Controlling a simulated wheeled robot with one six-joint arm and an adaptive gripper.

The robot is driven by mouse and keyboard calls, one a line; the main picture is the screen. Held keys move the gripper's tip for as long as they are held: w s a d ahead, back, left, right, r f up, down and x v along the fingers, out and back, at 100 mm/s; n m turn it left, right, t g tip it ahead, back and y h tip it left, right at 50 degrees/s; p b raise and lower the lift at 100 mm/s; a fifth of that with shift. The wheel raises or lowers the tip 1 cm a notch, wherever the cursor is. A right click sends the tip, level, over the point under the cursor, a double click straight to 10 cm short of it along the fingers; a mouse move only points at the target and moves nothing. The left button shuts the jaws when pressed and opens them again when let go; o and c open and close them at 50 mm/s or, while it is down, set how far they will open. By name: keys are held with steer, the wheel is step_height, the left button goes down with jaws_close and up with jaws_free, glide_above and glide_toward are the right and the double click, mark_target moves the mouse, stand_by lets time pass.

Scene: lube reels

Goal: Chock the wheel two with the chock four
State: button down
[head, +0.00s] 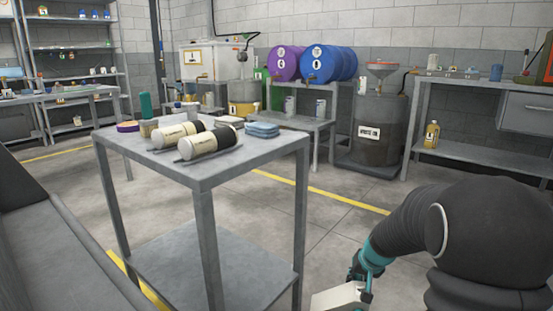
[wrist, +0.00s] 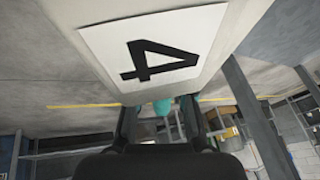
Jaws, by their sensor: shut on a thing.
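My gripper (head: 364,278) is at the bottom right of the head view, low over the floor and right of the grey table. It is shut on chock four (head: 340,298), a pale block cut off by the picture's lower edge. In the wrist view the chock (wrist: 95,18) fills the top, with a white label bearing a black 4, turned on its side. The gripper's fingers (wrist: 160,120) show below it in that view. I cannot see wheel two in either view.
A grey table (head: 203,184) with filter cartridges and blue cloths stands close by on the left. Behind are purple (head: 285,63) and blue (head: 328,64) drums on a stand, a waste oil drum (head: 378,125) and a right-hand bench (head: 470,150). Open floor (head: 340,215) lies between.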

mark_target(334, 289)
steer(key=shift+d, duration=0.2)
stand_by(0.3)
